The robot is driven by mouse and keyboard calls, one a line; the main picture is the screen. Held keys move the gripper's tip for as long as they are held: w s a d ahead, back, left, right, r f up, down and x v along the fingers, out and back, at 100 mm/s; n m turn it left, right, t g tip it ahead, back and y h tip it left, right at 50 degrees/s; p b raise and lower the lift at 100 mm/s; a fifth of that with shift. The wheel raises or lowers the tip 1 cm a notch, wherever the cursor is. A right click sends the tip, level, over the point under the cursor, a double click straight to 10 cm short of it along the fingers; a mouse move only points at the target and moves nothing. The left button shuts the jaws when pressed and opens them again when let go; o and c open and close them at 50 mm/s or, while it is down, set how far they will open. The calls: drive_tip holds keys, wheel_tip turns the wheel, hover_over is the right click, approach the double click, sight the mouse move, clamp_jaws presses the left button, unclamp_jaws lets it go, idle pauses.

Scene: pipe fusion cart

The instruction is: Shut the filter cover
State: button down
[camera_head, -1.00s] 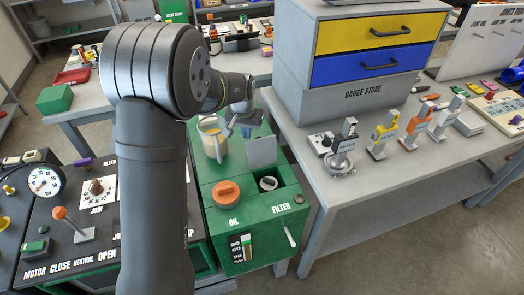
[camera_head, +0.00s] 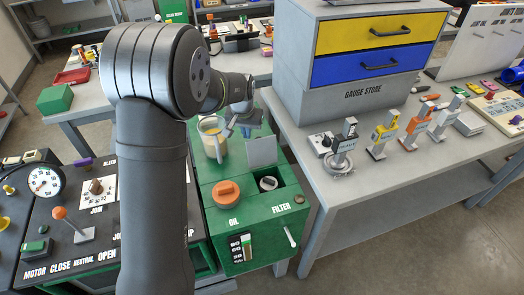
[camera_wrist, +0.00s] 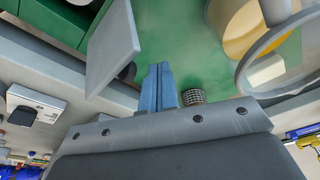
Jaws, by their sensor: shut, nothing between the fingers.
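The filter cover (camera_head: 262,152) is a grey flat lid standing open, tilted up at the back of the filter opening. The round filter (camera_head: 268,183) shows inside the opening, in the green unit's top (camera_head: 207,180), behind the FILTER label. In the wrist view the cover (camera_wrist: 112,45) is a grey plate to the left of my fingers. My gripper (camera_head: 229,129) is behind the cover and a little left of it. In the wrist view its blue fingers (camera_wrist: 162,85) are together and empty, apart from the cover's edge.
A beaker of yellowish liquid (camera_head: 211,142) stands just left of my gripper and shows large in the wrist view (camera_wrist: 240,30). An orange oil cap (camera_head: 226,192) sits left of the filter opening. The gauge store bench (camera_head: 350,200) is to the right.

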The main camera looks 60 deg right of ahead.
sight(254, 151)
drive_tip(key=shift+f, duration=0.15)
drive_tip(key=shift+f, duration=0.85)
drive_tip(key=shift+s+a+r, duration=0.2)
drive_tip(key=shift+s+a, duration=1.2)
drive_tip(key=shift+s+a+r, duration=0.2)
drive_tip(key=shift+s+a, duration=1.2)
drive_tip(key=shift+r, duration=3)
wheel_tip(254, 151, down, 6)
drive_tip(key=shift+r, duration=0.15)
drive_tip(key=shift+w+d+f, duration=0.2)
drive_tip(key=shift+w+d, duration=0.15)
